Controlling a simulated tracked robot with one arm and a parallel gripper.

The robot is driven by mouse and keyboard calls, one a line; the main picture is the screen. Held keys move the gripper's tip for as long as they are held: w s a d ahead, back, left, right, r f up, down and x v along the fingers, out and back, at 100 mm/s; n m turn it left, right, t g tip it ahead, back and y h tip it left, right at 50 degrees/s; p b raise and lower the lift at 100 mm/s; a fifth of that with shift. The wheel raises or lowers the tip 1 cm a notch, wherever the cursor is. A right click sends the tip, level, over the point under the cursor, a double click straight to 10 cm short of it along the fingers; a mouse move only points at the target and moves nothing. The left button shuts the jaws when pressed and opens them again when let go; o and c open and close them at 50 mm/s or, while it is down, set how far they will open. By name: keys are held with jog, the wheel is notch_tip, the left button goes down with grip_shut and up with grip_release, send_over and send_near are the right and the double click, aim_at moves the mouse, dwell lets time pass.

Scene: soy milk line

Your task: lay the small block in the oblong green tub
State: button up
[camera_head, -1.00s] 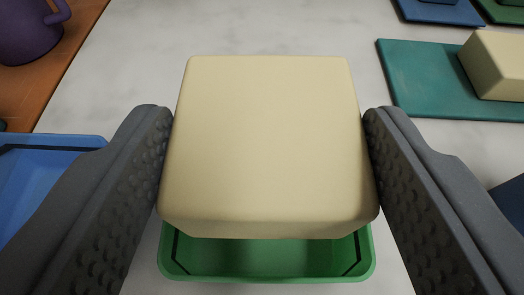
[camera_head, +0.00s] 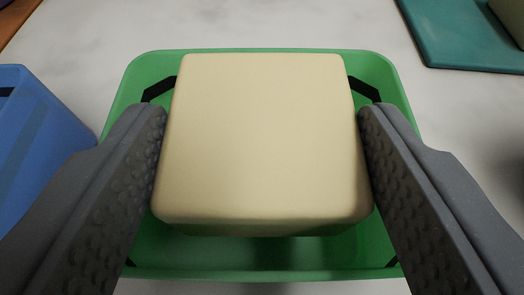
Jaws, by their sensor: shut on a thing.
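The small block (camera_head: 264,135) is cream-coloured with rounded edges. It fills the middle of the view between the two grey fingers of my gripper (camera_head: 262,140), which is shut on its left and right sides. The oblong green tub (camera_head: 260,273) with black corner marks lies beneath the block. Its rim shows on all sides around the block, so the block is over or within the tub's outline. The block and the fingers hide much of the tub's floor, and I cannot tell whether the block touches it.
A blue tub (camera_head: 40,150) stands close on the left. A teal board (camera_head: 455,40) with a pale block (camera_head: 510,18) on it lies at the upper right. An orange-brown surface (camera_head: 15,18) shows at the upper left. The marble top between them is clear.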

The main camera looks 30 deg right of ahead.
jog(key=shift+f, duration=0.3)
jog(key=o, duration=0.8)
jog(key=shift+c, duration=0.9)
jog(key=shift+r+p, duration=4.55)
jog(key=shift+p, duration=1.25)
